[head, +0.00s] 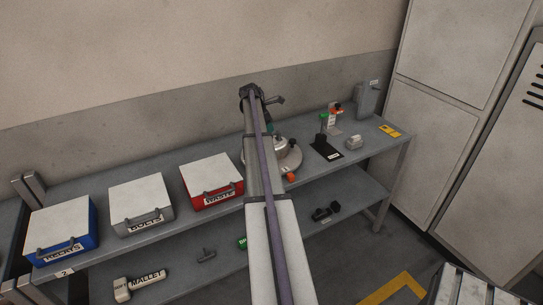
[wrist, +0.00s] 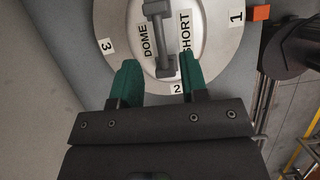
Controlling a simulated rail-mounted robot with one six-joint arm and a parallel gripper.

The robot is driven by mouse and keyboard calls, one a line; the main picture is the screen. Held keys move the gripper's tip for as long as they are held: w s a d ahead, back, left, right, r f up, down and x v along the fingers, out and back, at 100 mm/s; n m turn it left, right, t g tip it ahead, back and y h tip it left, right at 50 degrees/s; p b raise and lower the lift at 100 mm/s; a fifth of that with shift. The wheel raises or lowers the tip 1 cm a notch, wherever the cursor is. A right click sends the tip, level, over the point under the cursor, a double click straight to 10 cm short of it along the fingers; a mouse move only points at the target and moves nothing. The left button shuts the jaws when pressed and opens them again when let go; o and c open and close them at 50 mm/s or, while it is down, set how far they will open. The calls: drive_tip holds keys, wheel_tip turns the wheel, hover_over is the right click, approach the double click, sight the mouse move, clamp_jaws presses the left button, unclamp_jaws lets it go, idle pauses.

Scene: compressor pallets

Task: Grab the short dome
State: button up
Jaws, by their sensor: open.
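The short dome (wrist: 143,73) is a pale round piece labelled DOME and SHORT, with a dark grey bar handle (wrist: 158,34) across its top. A pale ring (wrist: 217,47) marked 1, 2 and 3 surrounds it. My gripper (wrist: 158,62) is open. Its two green fingers reach over the dome, one on each side of the near end of the handle, with gaps visible. I cannot tell the height of the fingertips above the dome. In the head view, the round pale unit (head: 289,157) on the bench is partly hidden behind my arm.
Lidded boxes for relays (head: 62,229), bolts (head: 141,204) and waste (head: 211,181) line the bench on the left. A black stand (head: 325,149) and a grey device (head: 367,101) stand to the right. A mallet (head: 140,284) lies on the lower shelf. An orange block (wrist: 262,12) sits beside the ring.

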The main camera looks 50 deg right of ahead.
sight(282, 146)
drive_tip(key=shift+s+d+f, duration=0.1)
drive_tip(key=shift+d+f, duration=0.1)
drive_tip(key=shift+f, duration=0.15)
drive_tip(key=b+x, duration=0.4)
drive_tip(key=x, duration=0.1)
drive_tip(key=shift+a+b, duration=0.2)
drive_tip(key=shift+b, duration=0.1)
drive_tip(key=shift+d+f, duration=0.15)
drive_tip(key=shift+f, duration=0.05)
drive_tip(key=shift+r, duration=0.3)
clamp_jaws()
